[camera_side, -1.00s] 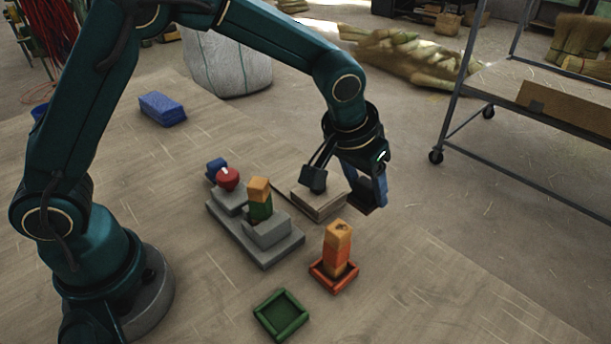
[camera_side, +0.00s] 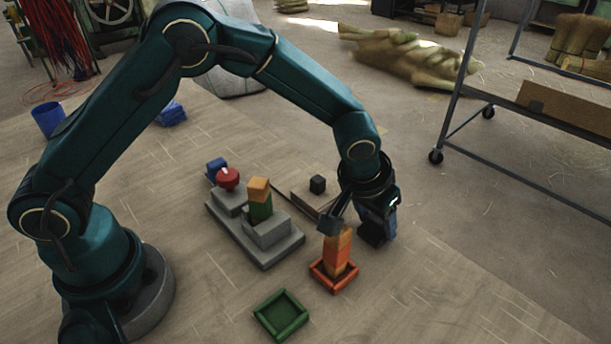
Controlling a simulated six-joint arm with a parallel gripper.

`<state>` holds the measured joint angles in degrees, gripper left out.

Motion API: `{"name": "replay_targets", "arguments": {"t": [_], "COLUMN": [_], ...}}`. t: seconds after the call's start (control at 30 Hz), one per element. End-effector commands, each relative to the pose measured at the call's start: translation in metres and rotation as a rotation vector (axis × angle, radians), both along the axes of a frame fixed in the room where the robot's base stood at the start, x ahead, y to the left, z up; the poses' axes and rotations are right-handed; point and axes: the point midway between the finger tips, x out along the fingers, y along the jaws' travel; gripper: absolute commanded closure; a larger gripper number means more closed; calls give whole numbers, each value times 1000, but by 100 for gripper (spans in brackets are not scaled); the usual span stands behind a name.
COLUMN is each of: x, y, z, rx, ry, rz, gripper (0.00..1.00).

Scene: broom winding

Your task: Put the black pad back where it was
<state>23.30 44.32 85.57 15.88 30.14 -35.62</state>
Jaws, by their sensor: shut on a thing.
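A small black block (camera_side: 317,184), the only thing that looks like the black pad, sits on top of a flat wooden board (camera_side: 304,199) beyond the grey stepped base. My gripper (camera_side: 348,232) is lower and nearer than that block, around the top of an orange stack. It is shut on the upper orange block (camera_side: 341,242), with one dark finger covering part of its top. That block stands over a redder orange block (camera_side: 334,262) in an orange-red tray (camera_side: 331,286).
The grey stepped base (camera_side: 266,257) carries a green block with an orange one on top (camera_side: 260,198), a red knob (camera_side: 228,179) and a blue block (camera_side: 216,168). An empty green tray (camera_side: 281,315) lies in front. The floor right of the trays is clear.

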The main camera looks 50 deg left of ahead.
Motion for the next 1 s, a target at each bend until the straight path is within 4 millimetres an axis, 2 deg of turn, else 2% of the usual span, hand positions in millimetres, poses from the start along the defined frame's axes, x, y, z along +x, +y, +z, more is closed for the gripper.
{"name": "replay_targets", "arguments": {"t": [0.03, 0.07, 0.1, 0.37, 0.53, 0.67, 1.0], "x": [0, 0, 0, 0, -2, -8, -33], "y": [0, 0, 0, 0, 0, 0, 1], "z": [-1, 0, 0, 0, 8, 25, 85], "rx": [0, 0, 0, 0, 0, -1, -2], "ry": [1, 1, 1, 0, -1, -4, -5], "rz": [0, 0, 0, 0, 0, 0, -1], "gripper": [32, 20, 13, 13, 13, 13, 13]}}
